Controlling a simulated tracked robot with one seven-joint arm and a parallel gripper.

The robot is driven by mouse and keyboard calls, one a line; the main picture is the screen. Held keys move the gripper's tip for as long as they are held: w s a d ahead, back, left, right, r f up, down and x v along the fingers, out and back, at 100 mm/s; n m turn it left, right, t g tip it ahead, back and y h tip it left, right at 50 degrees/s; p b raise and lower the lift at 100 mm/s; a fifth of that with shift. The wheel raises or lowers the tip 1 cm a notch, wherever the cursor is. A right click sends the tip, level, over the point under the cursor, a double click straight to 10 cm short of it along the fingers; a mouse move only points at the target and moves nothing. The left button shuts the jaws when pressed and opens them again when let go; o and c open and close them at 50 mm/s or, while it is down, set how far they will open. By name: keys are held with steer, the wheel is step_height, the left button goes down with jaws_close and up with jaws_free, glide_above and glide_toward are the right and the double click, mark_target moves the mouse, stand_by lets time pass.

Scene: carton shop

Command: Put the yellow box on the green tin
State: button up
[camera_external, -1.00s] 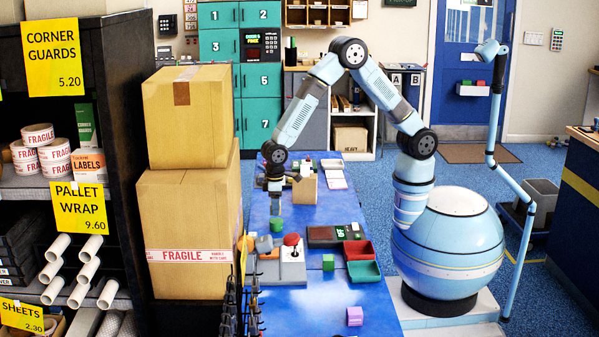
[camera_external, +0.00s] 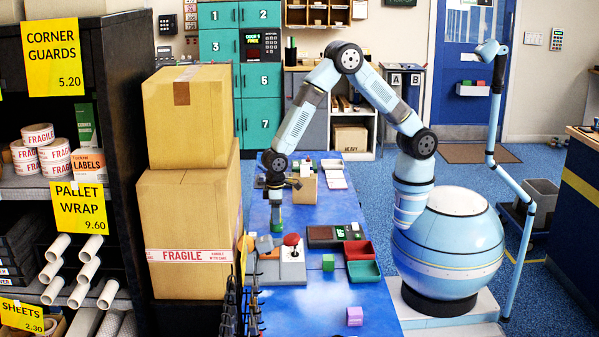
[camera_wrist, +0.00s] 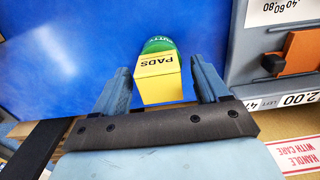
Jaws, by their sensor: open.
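The yellow box (camera_wrist: 158,78), marked PADS, is between the two fingers of my gripper (camera_wrist: 160,85) in the wrist view. There is a gap on each side of it, so the fingers are open around it and not clamping it. The green tin (camera_wrist: 158,45) shows just beyond the box, partly covered by it. The box appears to sit on top of the tin, though the contact itself is hidden. In the external view my gripper (camera_external: 276,208) points down right above the green tin (camera_external: 276,226) on the blue table. The yellow box cannot be made out there.
A grey device with a red knob (camera_external: 292,240) stands close in front of the tin. Stacked cartons (camera_external: 190,210) stand at the left.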

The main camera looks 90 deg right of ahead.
step_height(320, 180, up, 12)
steer(key=shift+r, duration=0.15)
stand_by(0.5)
steer(key=s+d+r+t, duration=0.1)
steer(key=s+d+r, duration=0.5)
steer(key=r, duration=0.4)
steer(key=s+d+r+t, duration=0.2)
steer(key=s+d+r, duration=0.5)
steer(key=r, duration=0.3)
steer(key=s+d+r+t, duration=0.1)
steer(key=s+d+r, duration=0.1)
steer(key=s, duration=0.5)
steer(key=s+d+r, duration=0.2)
steer(key=s+d, duration=0.1)
steer(key=s, duration=0.4)
steer(key=s+d+r+t, duration=0.1)
steer(key=s+d, duration=0.2)
steer(key=s, duration=0.5)
steer(key=shift+d+r+t, duration=0.25)
steer(key=shift+r+t, duration=0.05)
steer(key=shift+r, duration=0.1)
